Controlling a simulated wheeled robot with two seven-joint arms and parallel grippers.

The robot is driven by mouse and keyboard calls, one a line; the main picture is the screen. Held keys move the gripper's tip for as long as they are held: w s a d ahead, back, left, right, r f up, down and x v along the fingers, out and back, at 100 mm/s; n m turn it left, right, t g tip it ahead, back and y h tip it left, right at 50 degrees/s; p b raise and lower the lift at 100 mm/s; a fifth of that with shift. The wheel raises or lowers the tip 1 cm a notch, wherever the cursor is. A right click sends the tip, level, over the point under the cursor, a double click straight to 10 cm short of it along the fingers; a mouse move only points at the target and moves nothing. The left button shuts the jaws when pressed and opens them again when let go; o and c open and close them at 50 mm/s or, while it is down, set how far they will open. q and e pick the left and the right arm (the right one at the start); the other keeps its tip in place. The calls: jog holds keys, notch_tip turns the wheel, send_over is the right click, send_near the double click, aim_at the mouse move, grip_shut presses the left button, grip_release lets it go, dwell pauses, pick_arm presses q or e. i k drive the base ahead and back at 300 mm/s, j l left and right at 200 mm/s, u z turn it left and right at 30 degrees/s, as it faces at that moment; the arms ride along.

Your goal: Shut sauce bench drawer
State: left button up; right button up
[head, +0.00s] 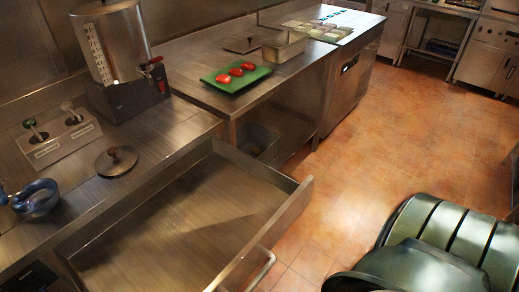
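The sauce bench drawer (180,222) is pulled far out from the steel bench (150,140) and stands open over the floor side. Its bottom shows bare, and nothing lies in the part in view. Its front panel (282,217) slants across the lower middle, with a bar handle (262,270) on the outer face near the bottom edge. The drawer's near end is cut off by the frame. Neither of my grippers can be made out in the head view.
On the bench stand a steel dispenser (112,45), sauce pumps (60,135), a round lid (116,160) and a blue-handled item (37,197). A green board (236,76) holds red food. Tiled floor (370,135) is clear. A large dark green ribbed shape fills the lower right.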

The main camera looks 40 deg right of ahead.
aim_at(205, 222)
jog(key=k+j+z, duration=0.1)
jog(key=z, duration=1.1)
jog(key=j+u, duration=0.3)
